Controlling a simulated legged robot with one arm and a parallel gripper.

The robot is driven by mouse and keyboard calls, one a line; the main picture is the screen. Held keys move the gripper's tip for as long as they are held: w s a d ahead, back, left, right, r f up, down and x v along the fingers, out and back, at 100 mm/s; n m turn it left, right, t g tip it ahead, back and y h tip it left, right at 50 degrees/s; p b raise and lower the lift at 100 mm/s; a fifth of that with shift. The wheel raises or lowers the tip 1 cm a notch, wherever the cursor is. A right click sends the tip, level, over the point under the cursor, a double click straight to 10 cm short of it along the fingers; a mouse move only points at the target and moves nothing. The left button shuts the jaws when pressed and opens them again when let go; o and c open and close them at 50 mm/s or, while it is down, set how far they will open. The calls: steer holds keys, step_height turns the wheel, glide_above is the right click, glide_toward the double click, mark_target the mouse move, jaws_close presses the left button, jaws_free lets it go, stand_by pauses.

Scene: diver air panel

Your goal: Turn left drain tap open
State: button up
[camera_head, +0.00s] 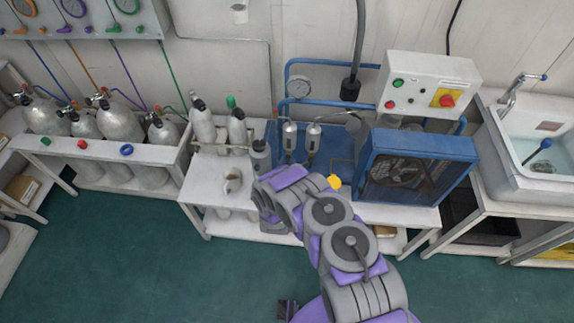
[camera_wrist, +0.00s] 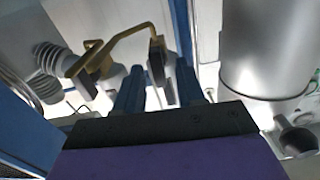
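Two silver filter cylinders (camera_head: 312,138) stand upright on the blue compressor unit in the head view. My arm covers the area below them, so no drain tap shows clearly there. In the wrist view, a bent brass tube (camera_wrist: 125,38) runs to a dark, narrow lever-like part (camera_wrist: 157,66), which may be a tap handle; I cannot tell which tap. My gripper (camera_wrist: 159,82) has its two blue fingers apart, with the dark part in line with the gap. Contact cannot be told. A large silver cylinder (camera_wrist: 268,48) is at right. My fingertips are hidden in the head view.
A black round knob (camera_wrist: 297,138) sits below the silver cylinder. The blue-framed fan (camera_head: 415,165) and white control box (camera_head: 425,85) stand right of my arm. Air bottles (camera_head: 118,122) stand in a rack at left. The green floor (camera_head: 130,250) in front is clear.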

steer(key=shift+c, duration=0.5)
jaws_close()
steer(key=shift+r+m+p, duration=0.25)
steer(key=shift+m+p, duration=0.05)
steer(key=shift+p, duration=0.85)
steer(key=shift+f+m, duration=0.15)
steer(key=shift+m, duration=0.15)
steer(key=shift+o, duration=0.5)
jaws_free()
